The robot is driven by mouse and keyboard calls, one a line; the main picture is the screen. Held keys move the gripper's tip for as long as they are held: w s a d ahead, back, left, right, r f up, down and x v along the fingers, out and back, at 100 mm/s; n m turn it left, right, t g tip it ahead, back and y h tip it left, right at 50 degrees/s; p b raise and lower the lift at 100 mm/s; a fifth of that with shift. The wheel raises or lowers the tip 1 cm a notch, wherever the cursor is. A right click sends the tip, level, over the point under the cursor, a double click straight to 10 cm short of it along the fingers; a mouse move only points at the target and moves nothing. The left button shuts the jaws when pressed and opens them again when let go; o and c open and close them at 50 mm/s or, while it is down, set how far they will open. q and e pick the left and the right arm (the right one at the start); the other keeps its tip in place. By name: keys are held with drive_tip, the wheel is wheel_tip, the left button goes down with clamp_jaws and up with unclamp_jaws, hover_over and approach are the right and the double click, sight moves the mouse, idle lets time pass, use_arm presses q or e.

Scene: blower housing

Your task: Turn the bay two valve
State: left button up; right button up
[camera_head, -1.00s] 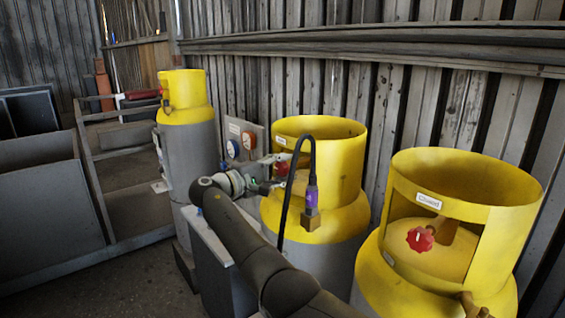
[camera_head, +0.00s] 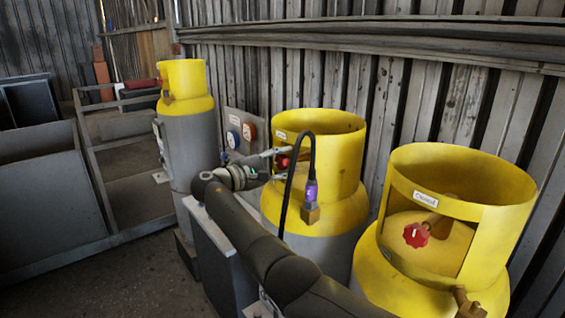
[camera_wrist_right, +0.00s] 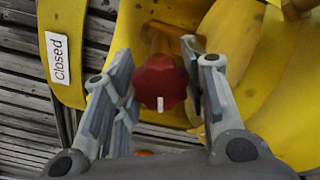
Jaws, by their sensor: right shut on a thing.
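The middle yellow and grey cylinder (camera_head: 318,258) has a red valve knob (camera_head: 284,161) inside its yellow collar. My right gripper (camera_head: 279,164) reaches the knob from the left through the collar's opening and is shut on it. In the right wrist view the red knob (camera_wrist_right: 160,82), with a white mark on its face, sits between the two fingers of the gripper (camera_wrist_right: 162,90). A white label reading "closed" (camera_wrist_right: 59,57) is on the yellow collar at the left of that view. My left gripper is not in view.
A black hose with a purple fitting (camera_head: 311,191) hangs in front of the middle cylinder. Another cylinder with a red knob (camera_head: 416,235) stands at right, and a tall one (camera_head: 188,138) at left. A gauge panel (camera_head: 241,133) stands behind my wrist. Corrugated wall lies behind.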

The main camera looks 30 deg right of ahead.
drive_tip(key=o, duration=1)
drive_tip(key=a, duration=1.2)
drive_tip(key=shift+s, duration=0.4)
drive_tip(key=shift+f, duration=0.1)
